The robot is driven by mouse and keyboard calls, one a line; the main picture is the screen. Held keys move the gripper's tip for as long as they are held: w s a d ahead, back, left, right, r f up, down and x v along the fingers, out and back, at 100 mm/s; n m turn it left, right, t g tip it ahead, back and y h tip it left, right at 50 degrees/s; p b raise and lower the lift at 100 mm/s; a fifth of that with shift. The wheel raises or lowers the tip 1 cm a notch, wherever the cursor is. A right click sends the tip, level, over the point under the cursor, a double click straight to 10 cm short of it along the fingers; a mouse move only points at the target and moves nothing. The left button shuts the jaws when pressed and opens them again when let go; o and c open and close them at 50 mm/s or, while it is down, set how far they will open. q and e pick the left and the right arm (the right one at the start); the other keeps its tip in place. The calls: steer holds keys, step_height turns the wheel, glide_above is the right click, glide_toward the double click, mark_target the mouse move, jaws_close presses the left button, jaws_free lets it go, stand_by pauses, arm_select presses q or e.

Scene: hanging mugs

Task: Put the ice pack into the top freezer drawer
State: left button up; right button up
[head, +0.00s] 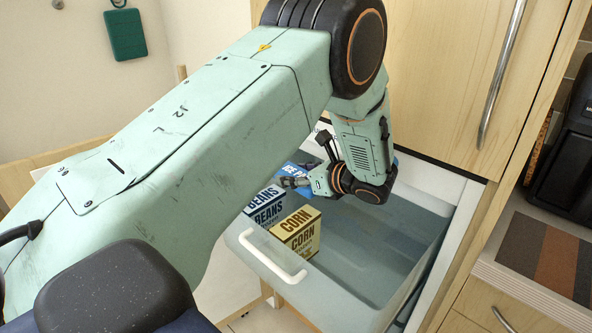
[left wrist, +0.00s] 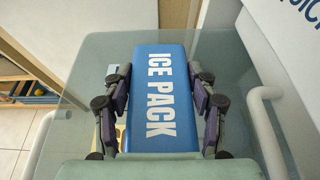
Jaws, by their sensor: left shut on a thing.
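The ice pack (left wrist: 163,95) is a blue block with white lettering, between the two fingers of my left gripper (left wrist: 160,108) in the left wrist view. The gripper is shut on it. In the head view the blue of the ice pack (head: 290,170) shows behind my left gripper (head: 302,183), at the left side of the open drawer. The pulled-out freezer drawer (head: 287,276) has translucent grey-blue walls and a white front handle. My wrist hides part of the drawer's back and of the pack. My right gripper is not in view.
A BEANS box (head: 266,205) and a yellow CORN box (head: 298,230) stand in the drawer's left part. The drawer's right part is clear. A wooden cabinet door (head: 450,70) with a metal handle rises behind. A counter with a striped mat (head: 545,260) lies at right.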

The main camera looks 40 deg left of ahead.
arm_select(q)
steer(key=shift+s+a+f+b, duration=0.1)
steer(key=shift+s+f+b, duration=0.15)
steer(key=shift+f+b, duration=0.5)
steer(key=shift+w+f+b, duration=0.2)
steer(key=shift+f+b, duration=0.1)
steer(key=shift+f, duration=1.15)
steer(key=shift+s, duration=0.1)
steer(key=shift+r, duration=0.1)
steer(key=o, duration=1)
steer(key=shift+c, duration=0.2)
steer(key=o, duration=0.4)
steer(key=shift+o, duration=0.6)
